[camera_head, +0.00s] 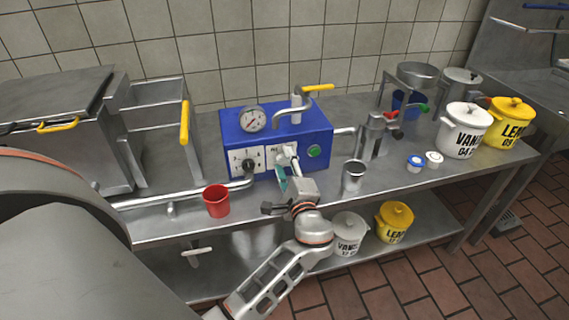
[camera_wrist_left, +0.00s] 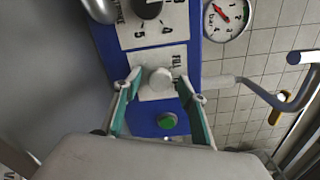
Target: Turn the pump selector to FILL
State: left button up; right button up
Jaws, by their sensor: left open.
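The pump is a blue box (camera_head: 315,130) on the steel table. Its front has a white plate (camera_head: 275,150) with a pale selector knob (camera_head: 289,150). In the left wrist view the round knob (camera_wrist_left: 160,78) sits on a plate (camera_wrist_left: 150,63) whose lettering is partly hidden; FILL seems readable beside the knob. My left gripper (camera_head: 287,168) is at the pump's front. In the left wrist view its green-padded fingers (camera_wrist_left: 160,84) are open on either side of the knob, with small gaps visible. The knob's pointing direction is unclear. My right gripper is not in view.
A black numbered dial (camera_head: 248,165) and a green button (camera_head: 314,151) flank the selector. A gauge (camera_head: 252,118) and yellow-handled lever (camera_head: 318,87) are on top. A red cup (camera_head: 216,201) and steel cup (camera_head: 353,176) stand near the table's front edge.

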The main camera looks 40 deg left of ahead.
pick_arm(q)
jog(key=v, duration=0.7)
jog(key=shift+s+d, duration=0.15)
jog(key=shift+s, duration=0.1)
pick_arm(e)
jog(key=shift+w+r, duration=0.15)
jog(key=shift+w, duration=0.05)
